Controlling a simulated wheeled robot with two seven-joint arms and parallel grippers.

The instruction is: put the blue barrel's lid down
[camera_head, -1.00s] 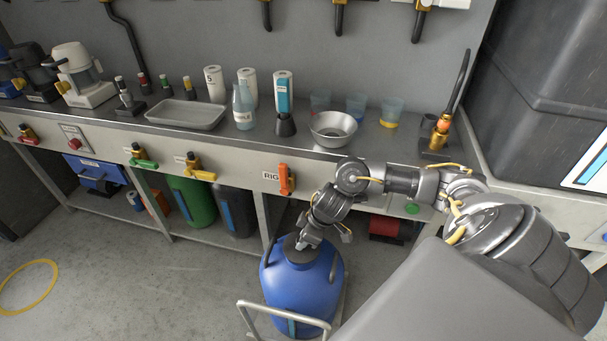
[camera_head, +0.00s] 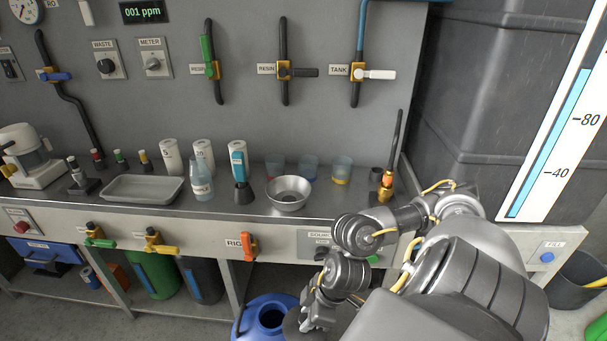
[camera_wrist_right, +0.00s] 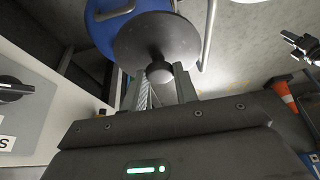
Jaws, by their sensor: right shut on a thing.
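The blue barrel (camera_head: 248,318) stands on the floor in front of the bench, cut off by the bottom edge of the head view, with its dark round mouth uncovered. It also shows behind the lid in the right wrist view (camera_wrist_right: 97,38). My right gripper (camera_head: 316,322) is shut on the knob of the barrel's dark round lid (camera_head: 292,322). In the right wrist view the lid (camera_wrist_right: 150,40) is a wide disc beyond the fingertips (camera_wrist_right: 160,78), off the barrel's mouth. A dark gripper-like shape at that view's right edge (camera_wrist_right: 300,45) seems to be my left gripper; its jaws are unclear.
The bench top (camera_head: 330,200) holds a grey tray (camera_head: 142,189), a metal bowl (camera_head: 288,192), bottles and cups. Valve handles, including an orange one (camera_head: 248,247), stick out of its front. An orange cone (camera_wrist_right: 285,95) stands on the floor in the right wrist view.

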